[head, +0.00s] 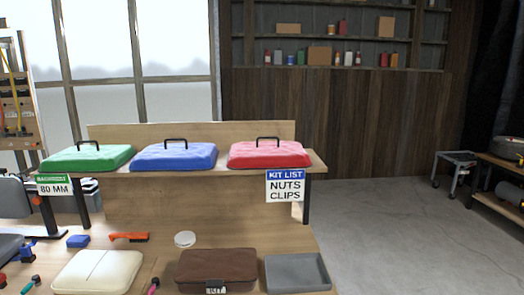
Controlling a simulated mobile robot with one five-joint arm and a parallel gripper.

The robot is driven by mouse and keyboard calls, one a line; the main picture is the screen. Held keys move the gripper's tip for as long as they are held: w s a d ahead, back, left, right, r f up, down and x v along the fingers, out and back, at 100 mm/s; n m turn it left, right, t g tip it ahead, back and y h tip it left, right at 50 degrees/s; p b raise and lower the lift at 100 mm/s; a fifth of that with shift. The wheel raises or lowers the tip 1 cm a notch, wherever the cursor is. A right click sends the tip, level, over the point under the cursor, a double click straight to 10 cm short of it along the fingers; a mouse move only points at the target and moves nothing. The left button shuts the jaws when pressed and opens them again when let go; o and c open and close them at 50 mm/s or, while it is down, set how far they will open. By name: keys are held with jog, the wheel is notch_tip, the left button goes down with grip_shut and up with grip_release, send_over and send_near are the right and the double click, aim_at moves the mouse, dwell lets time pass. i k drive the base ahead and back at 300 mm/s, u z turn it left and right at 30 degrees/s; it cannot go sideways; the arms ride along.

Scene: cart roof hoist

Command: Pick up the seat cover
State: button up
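No label in the head view names a seat cover. A cream padded piece (98,272) with a seam down its middle lies flat on the lower bench at the front left. Three soft-edged covers with black handles sit in a row on the raised shelf: a green cover (87,157), a blue cover (173,156) and a red cover (269,154). I cannot tell for sure which of these is the seat cover. My gripper is not in view.
A brown case (216,265) and a grey tray (297,272) lie right of the cream piece. A white round lid (185,239), an orange brush (128,237) and a blue block (78,241) lie behind. Signs hang from the shelf (315,160).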

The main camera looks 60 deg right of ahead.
aim_at(277, 155)
jog(key=u, duration=0.05)
jog(key=i, duration=1)
jog(key=z, duration=0.1)
